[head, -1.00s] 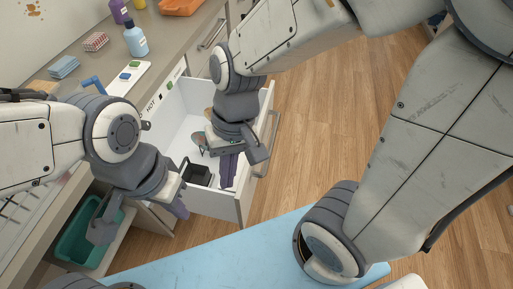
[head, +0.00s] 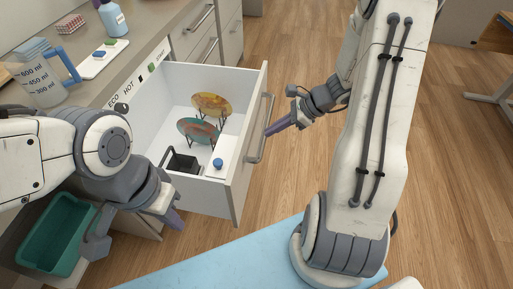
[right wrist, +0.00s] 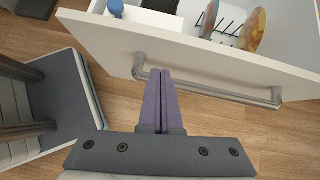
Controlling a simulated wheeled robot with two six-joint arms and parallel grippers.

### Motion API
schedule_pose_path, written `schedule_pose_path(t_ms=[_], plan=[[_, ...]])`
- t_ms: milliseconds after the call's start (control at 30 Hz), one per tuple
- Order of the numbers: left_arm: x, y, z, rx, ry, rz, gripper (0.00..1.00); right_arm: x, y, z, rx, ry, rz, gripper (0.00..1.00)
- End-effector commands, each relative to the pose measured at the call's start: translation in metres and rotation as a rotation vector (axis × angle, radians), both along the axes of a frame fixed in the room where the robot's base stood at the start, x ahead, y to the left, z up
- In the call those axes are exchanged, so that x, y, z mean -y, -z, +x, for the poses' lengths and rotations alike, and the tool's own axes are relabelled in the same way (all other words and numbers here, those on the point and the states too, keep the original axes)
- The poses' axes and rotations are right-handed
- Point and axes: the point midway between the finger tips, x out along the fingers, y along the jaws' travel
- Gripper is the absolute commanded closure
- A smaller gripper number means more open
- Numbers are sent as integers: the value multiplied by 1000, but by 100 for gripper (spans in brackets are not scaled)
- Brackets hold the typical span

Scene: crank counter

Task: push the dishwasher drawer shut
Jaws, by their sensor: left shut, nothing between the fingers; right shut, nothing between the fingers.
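The white dishwasher drawer (head: 238,190) stands pulled out from the counter. Two plates, one orange-yellow (head: 212,104) and one teal and orange (head: 198,131), stand upright in racks inside it, with a black basket (head: 183,161) and a blue-topped item (head: 217,163). A grey bar handle (head: 262,128) runs along its front; it also shows in the right wrist view (right wrist: 205,88). My right gripper (head: 270,131) is shut and empty, its fingertips close to the handle on the outer side; I cannot tell whether they touch. My left gripper (head: 180,222) is shut and empty, below the drawer's near side.
A teal bin (head: 58,235) sits under the counter at left. A measuring jug (head: 42,75), a blue bottle (head: 112,20) and a white tray (head: 103,58) stand on the counter. A light blue mat (head: 245,255) lies on the floor.

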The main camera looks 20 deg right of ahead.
Motion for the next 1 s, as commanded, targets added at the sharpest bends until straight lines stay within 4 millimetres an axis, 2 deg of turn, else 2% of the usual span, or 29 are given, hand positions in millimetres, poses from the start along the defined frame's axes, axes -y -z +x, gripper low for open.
schedule_pose_path(t_ms=[33, 100, 233, 367, 700, 1000], plan=[[0, 6, 0, 0, 0, 0, 100, 10, 10, 1, -8, 49, 14, 100], [0, 8, 0, 0, 0, 0, 100, 19, 16, 2, -16, 96, 29, 100], [0, 10, 0, 0, 0, 0, 100, 24, 21, 4, -22, 134, 42, 100], [0, 13, 0, 0, 0, 0, 100, 15, 31, 9, -25, 132, 44, 100], [0, 24, 0, 0, 0, 0, 100, -19, 72, 31, -25, 129, 41, 100], [0, 27, 0, 0, 0, 0, 100, -33, 88, 42, -22, 132, 40, 100]])
